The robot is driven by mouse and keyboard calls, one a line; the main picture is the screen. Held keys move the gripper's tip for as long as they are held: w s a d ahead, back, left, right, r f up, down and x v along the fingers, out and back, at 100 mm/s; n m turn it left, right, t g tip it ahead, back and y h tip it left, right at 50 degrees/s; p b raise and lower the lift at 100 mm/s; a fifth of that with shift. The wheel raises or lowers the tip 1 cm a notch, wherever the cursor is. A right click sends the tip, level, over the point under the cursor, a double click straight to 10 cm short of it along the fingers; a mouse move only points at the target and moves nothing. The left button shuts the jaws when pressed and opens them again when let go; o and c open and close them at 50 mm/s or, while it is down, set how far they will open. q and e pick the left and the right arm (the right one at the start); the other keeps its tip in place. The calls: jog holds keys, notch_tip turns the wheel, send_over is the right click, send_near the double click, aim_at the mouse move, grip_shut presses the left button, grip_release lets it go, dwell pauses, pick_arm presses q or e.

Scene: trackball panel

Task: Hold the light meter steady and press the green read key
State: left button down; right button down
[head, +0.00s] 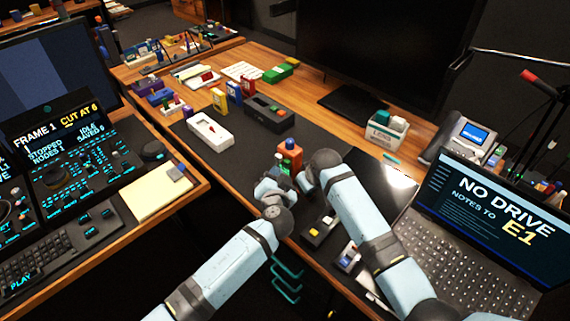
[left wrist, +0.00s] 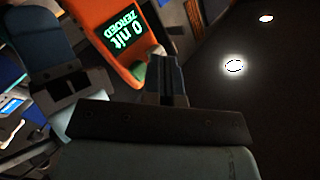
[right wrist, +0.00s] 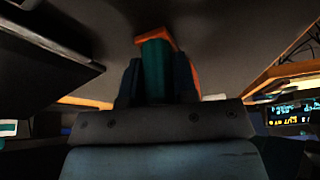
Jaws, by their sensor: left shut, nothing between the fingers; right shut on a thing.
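The orange light meter (head: 290,157) stands up near the front edge of the desk in the head view. In the left wrist view the meter (left wrist: 106,28) has a dark screen with green text reading "0 nit" and "ZEROED". My right gripper (right wrist: 157,80) is shut on the meter's teal part, with orange above it. My left gripper (left wrist: 168,72) is shut and empty, its tips close beside the meter's orange face below the screen. I cannot tell whether they touch it.
A white box with a dial (head: 209,130) and a dark case (head: 268,113) lie behind the meter. A laptop (head: 485,215) stands at the right, a control console (head: 75,160) at the left. Small switch boxes (head: 319,232) lie near my right arm.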

dwell(0.4)
pick_arm(q)
jog(key=shift+w+d, duration=0.3)
jog(key=shift+w+d, duration=0.35)
jog(key=shift+d, duration=0.05)
dwell(0.7)
jog(key=shift+w+d+r, duration=0.1)
jog(key=shift+w+d, duration=0.05)
pick_arm(e)
jog(key=shift+s+a, duration=0.15)
jog(key=shift+a, duration=0.2)
dwell(0.4)
jog(key=shift+d, duration=0.15)
pick_arm(q)
jog(key=shift+s+a, duration=0.8)
pick_arm(e)
jog(key=shift+d, duration=0.15)
pick_arm(q)
jog(key=shift+a, duration=0.1)
